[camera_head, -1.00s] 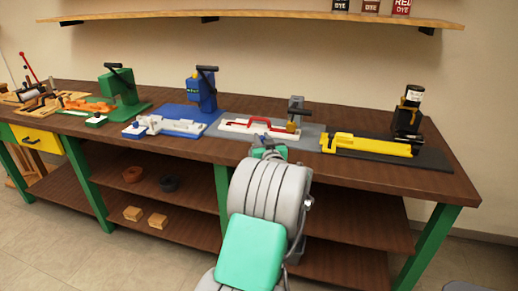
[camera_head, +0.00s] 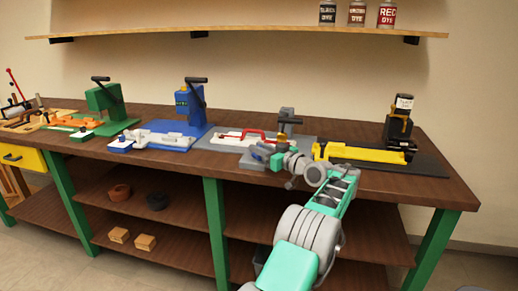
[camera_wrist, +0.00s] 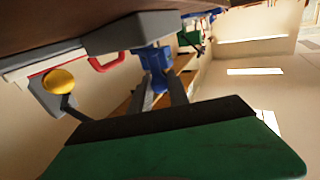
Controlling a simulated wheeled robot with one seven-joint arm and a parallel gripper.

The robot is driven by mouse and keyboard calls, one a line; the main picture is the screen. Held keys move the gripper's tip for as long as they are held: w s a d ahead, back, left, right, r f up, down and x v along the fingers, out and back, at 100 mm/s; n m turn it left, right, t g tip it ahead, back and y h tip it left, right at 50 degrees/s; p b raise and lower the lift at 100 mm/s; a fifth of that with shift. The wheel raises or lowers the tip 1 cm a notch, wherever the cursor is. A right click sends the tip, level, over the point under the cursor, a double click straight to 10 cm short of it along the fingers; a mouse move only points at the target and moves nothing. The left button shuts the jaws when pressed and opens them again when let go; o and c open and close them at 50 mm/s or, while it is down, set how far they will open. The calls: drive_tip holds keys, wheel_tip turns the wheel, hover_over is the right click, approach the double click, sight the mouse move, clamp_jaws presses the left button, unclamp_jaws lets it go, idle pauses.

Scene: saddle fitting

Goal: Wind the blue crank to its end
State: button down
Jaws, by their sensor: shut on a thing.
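My gripper (camera_head: 268,152) is at the front of the grey station in the middle of the bench. It is shut on a small blue part there, the blue crank (camera_head: 259,151), mostly hidden by the gripper in the head view. In the wrist view the two dark fingers (camera_wrist: 163,97) point away from the camera, with blue (camera_wrist: 157,60) showing beyond and between them. Where the crank ends and the blue press behind begins is hard to tell there. The grey station (camera_head: 300,143) carries a red handle (camera_head: 258,131), which also shows in the wrist view (camera_wrist: 107,62).
A yellow fixture (camera_head: 365,152) on a black base is close on the right. A blue press (camera_head: 190,105) and a green press (camera_head: 105,97) stand to the left. A yellow knob (camera_wrist: 58,80) is near the gripper in the wrist view. A shelf (camera_head: 240,22) hangs above.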

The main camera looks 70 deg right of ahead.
idle(0.3)
drive_tip(key=c, duration=1.5)
unclamp_jaws()
drive_tip(key=shift+w+d, duration=0.1)
drive_tip(key=shift+w, duration=0.05)
drive_tip(key=shift+o, duration=1.2)
